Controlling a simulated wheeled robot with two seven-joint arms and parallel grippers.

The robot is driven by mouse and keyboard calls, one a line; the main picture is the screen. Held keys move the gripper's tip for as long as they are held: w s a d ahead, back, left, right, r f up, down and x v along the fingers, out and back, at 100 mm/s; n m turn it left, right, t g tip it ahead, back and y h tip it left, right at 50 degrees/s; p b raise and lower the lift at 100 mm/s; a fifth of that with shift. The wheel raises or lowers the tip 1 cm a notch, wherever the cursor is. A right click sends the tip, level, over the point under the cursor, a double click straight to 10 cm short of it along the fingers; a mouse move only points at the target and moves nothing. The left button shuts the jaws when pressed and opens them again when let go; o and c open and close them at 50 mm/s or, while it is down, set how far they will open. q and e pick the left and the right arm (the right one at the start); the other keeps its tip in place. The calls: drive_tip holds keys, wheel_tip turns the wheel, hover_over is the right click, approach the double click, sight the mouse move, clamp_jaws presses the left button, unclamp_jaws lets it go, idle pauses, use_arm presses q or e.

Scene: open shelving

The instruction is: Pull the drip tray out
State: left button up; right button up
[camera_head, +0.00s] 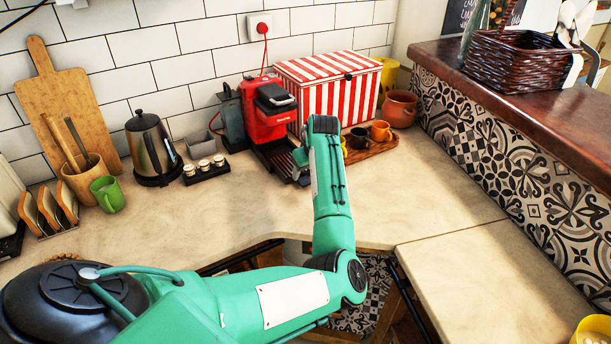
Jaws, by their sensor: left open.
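The red coffee machine (264,110) stands on the counter against the tiled wall. Its dark drip tray (277,158) sits low at its front, facing the counter's front edge. My green left arm reaches in from the lower left and bends up towards the machine. My left gripper (301,158) is mostly hidden by its own wrist and lies close to the tray's front right. It is open. I cannot tell whether its fingers touch the tray. My right gripper is not in view.
A wooden tray (371,149) with cups sits right of my wrist. A small rack of capsules (205,168) and a kettle (151,148) stand to the left. The counter (235,208) before the machine is clear.

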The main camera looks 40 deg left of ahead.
use_arm(q)
drive_tip(key=b+v, duration=0.1)
drive_tip(key=v, duration=0.9)
drive_tip(key=shift+d+r, duration=0.25)
drive_tip(key=shift+r, duration=0.05)
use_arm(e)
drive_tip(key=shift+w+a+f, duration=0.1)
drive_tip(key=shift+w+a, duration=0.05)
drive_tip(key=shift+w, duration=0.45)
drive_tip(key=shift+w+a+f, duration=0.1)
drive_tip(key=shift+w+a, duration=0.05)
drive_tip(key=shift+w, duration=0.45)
use_arm(q)
drive_tip(key=shift+s, duration=0.1)
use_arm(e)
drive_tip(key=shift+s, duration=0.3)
use_arm(q)
drive_tip(key=shift+f, duration=0.1)
